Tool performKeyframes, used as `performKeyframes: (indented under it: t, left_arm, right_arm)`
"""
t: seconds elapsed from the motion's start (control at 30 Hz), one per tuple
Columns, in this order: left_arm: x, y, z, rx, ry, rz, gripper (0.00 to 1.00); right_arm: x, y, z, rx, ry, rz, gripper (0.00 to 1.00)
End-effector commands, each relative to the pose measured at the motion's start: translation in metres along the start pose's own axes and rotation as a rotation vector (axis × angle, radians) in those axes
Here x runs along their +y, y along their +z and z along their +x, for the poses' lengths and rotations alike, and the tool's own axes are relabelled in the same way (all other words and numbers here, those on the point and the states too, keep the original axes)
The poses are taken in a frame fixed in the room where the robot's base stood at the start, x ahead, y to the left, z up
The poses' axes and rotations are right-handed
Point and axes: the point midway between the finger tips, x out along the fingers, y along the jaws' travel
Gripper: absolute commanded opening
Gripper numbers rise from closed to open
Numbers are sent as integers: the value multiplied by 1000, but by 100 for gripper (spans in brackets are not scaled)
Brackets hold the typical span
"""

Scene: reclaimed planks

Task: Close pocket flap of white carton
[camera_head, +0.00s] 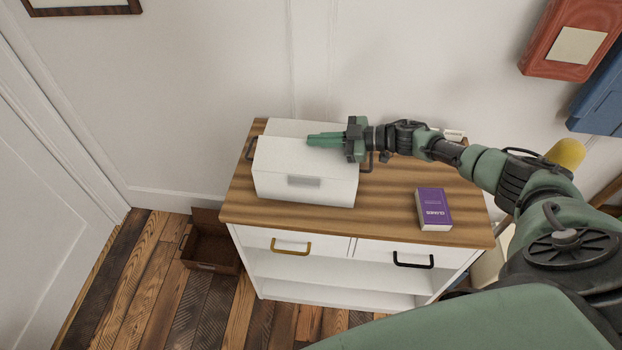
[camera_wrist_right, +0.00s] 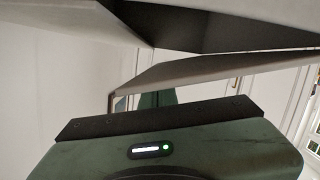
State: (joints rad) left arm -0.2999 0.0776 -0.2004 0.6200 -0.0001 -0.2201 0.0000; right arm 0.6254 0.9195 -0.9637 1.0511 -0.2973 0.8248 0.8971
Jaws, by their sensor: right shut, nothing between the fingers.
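The white carton (camera_head: 306,188) sits on the left part of a wood-topped cabinet, with a pale label on its front face and dark handles at its sides. A broad white panel, seemingly the flap (camera_head: 285,155), lies across its top, and another white part shows behind it; whether the flap is fully down I cannot tell. My right gripper (camera_head: 308,140) is shut and empty, its fingers pointing left over the carton's top. Contact is unclear. The right wrist view shows pale panels (camera_wrist_right: 200,70) close ahead with a dark gap between them. My left gripper is out of view.
A purple book (camera_head: 433,208) lies on the right of the cabinet top (camera_head: 385,203). A brown open crate (camera_head: 212,245) stands on the floor at left. The wall is close behind the cabinet. Red (camera_head: 572,40) and blue (camera_head: 600,95) items hang at upper right.

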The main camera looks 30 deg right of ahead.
Motion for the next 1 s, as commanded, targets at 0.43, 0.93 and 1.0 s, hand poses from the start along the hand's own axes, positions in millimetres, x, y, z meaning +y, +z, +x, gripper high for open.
performKeyframes:
  t: [0.43, 0.93, 1.0]
  left_arm:
    - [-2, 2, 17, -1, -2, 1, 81]
    - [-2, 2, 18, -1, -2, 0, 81]
    - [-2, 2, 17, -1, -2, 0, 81]
  right_arm:
    - [2, 17, 5, 1, -15, 58, 0]
    - [3, 18, 5, 1, -15, 57, 0]
    - [3, 17, 4, 1, -15, 57, 0]
